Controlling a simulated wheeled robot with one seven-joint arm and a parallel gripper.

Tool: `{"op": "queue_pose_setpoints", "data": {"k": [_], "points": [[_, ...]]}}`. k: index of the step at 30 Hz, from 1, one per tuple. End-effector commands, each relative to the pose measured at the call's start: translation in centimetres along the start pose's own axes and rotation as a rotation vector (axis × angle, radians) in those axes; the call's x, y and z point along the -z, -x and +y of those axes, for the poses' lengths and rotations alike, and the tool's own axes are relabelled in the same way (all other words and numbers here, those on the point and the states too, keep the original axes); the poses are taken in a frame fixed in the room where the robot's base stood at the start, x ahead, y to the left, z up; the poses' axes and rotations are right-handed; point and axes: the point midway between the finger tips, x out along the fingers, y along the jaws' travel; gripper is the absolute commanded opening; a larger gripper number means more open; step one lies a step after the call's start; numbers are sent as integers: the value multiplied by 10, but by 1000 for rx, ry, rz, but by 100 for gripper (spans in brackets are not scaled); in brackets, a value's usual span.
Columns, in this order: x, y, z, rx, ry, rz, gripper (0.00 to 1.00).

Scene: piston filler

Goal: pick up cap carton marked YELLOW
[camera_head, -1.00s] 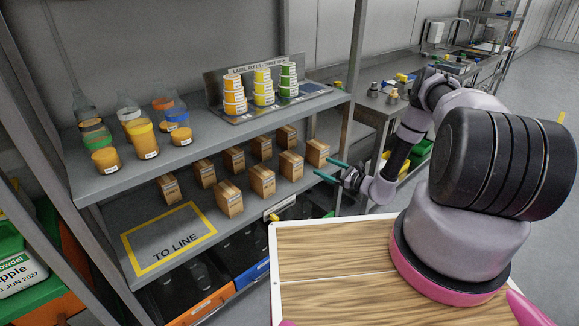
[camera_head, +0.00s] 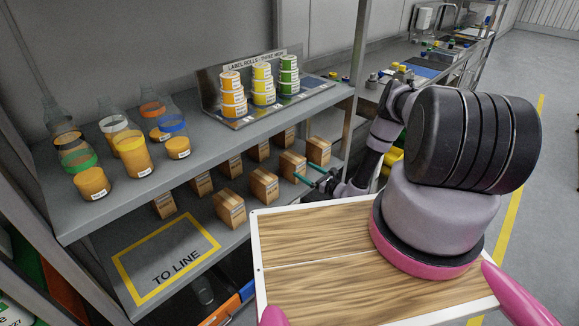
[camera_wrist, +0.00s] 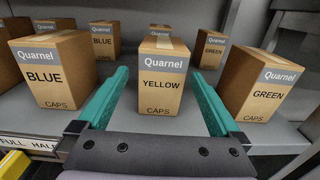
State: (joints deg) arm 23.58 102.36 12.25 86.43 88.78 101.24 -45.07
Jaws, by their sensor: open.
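The cap carton marked YELLOW (camera_wrist: 163,83) stands upright in the middle of the wrist view, a brown box with a grey Quarnel band. In the head view it appears to be the front-row carton (camera_head: 292,165) second from the right. My gripper (camera_wrist: 160,73) is open and empty, its teal fingers to the left and right of the carton's front with a gap each side. In the head view my gripper (camera_head: 308,172) is at the shelf's front edge by that carton. How deep the fingertips reach beside the carton is unclear.
A BLUE carton (camera_wrist: 55,73) stands left and a GREEN carton (camera_wrist: 262,86) right, near the fingers. More cartons stand behind. An upper shelf (camera_head: 130,195) with jars and label rolls (camera_head: 263,85) overhangs. The TO LINE area (camera_head: 165,257) is empty.

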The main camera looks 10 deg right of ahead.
Motion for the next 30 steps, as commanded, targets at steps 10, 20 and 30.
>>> {"op": "queue_pose_setpoints", "data": {"k": [10, 20, 30], "points": [[-1, -38, 0, -2, 2, 0, 100], [-3, -81, -3, -2, 2, -1, 100], [-3, -84, -4, -1, 0, 0, 77]]}}
